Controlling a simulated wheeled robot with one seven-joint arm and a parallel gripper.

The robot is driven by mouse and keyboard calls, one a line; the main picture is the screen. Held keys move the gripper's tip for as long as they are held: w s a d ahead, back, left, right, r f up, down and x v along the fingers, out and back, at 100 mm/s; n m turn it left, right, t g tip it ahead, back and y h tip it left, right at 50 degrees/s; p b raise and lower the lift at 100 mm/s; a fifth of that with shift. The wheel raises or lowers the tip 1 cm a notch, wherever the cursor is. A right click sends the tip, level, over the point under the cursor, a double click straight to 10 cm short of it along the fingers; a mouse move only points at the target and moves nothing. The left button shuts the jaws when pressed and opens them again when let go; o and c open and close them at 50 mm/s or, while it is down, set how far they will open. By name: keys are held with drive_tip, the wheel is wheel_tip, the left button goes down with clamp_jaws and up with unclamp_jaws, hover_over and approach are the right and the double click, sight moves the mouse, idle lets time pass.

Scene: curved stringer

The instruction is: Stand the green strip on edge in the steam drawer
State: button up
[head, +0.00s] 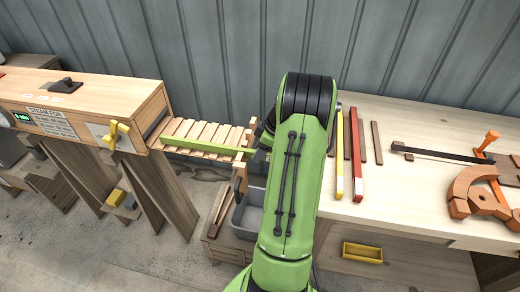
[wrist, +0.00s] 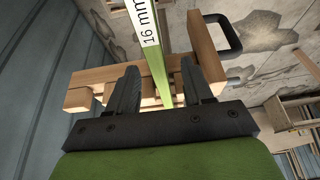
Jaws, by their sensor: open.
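The green strip (head: 205,146) lies along the pulled-out slatted steam drawer (head: 183,128), its right end running toward my arm. I cannot tell from the head view whether it is on edge or flat. In the wrist view the green strip (wrist: 158,68) passes between my fingers, with a white "16 mm" label on its upper part. My gripper (wrist: 160,75) is open around the strip, with a gap visible on both sides, at the drawer's wooden end (wrist: 205,62).
The steam box (head: 85,105) stands on wooden legs at the left. A grey bin (head: 250,215) is below the drawer's end. The workbench (head: 400,190) at the right holds a yellow strip (head: 339,155), a red strip (head: 356,155), a clamp and a curved orange-brown form (head: 475,190).

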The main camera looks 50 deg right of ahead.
drive_tip(key=p+v, duration=0.3)
drive_tip(key=v, duration=1.2)
drive_tip(key=shift+r+p, duration=0.3)
drive_tip(key=shift+p, duration=0.1)
drive_tip(key=shift+d, duration=0.1)
drive_tip(key=w+a+r+m+h, duration=0.1)
drive_tip(key=w+a+r, duration=0.3)
drive_tip(key=a, duration=0.6)
drive_tip(key=w+a+r, duration=0.3)
drive_tip(key=a+r, duration=0.1)
drive_tip(key=a, duration=0.6)
drive_tip(key=s+a+m+t, duration=0.1)
drive_tip(key=s+a+m, duration=0.2)
drive_tip(key=s+a, duration=1)
drive_tip(key=a, duration=0.4)
drive_tip(key=shift+s+f+m+h, duration=0.2)
drive_tip(key=shift+s+m+h, duration=0.2)
